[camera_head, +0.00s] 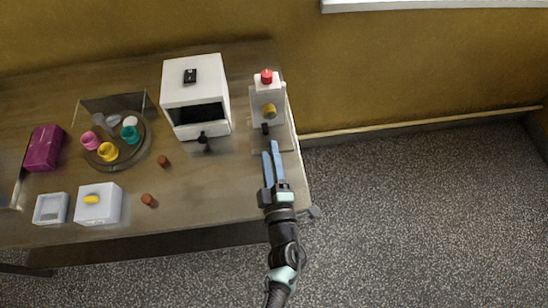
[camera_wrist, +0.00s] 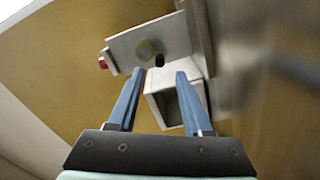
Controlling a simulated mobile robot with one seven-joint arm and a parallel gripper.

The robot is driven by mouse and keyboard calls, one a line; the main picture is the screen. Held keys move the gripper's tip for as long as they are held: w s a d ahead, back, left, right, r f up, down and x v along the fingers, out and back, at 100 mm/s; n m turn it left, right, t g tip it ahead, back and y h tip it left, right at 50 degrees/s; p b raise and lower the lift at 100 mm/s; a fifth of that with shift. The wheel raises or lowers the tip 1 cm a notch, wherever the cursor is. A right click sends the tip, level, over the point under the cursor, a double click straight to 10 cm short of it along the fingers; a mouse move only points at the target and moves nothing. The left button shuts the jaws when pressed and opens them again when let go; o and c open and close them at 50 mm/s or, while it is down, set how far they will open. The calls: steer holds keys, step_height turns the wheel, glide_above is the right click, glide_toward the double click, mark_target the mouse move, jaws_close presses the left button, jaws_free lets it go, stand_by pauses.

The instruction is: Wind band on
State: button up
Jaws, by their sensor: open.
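A white upright machine (camera_head: 267,97) stands at the table's right end, with a red knob (camera_head: 266,76) on top. A brass-coloured round knob (camera_head: 269,110) is on its front, with a small black part (camera_head: 265,128) below. In the wrist view the red knob (camera_wrist: 104,60), brass knob (camera_wrist: 146,48) and black part (camera_wrist: 160,60) show sideways. My gripper (camera_head: 271,146) is open and empty, its blue fingers pointing at the machine's front. In the wrist view the black part lies between and beyond the fingertips (camera_wrist: 160,74). I cannot make out a separate band.
A white cabinet (camera_head: 193,82) with a dark opening stands left of the machine. Further left are a round tray (camera_head: 135,157) with coloured pots, a magenta box (camera_head: 43,148), a white box (camera_head: 99,205) and two small brown pieces (camera_head: 163,161). The table's right edge is close beside my gripper.

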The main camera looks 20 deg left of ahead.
steer(key=v, duration=0.7)
steer(key=shift+b, duration=0.3)
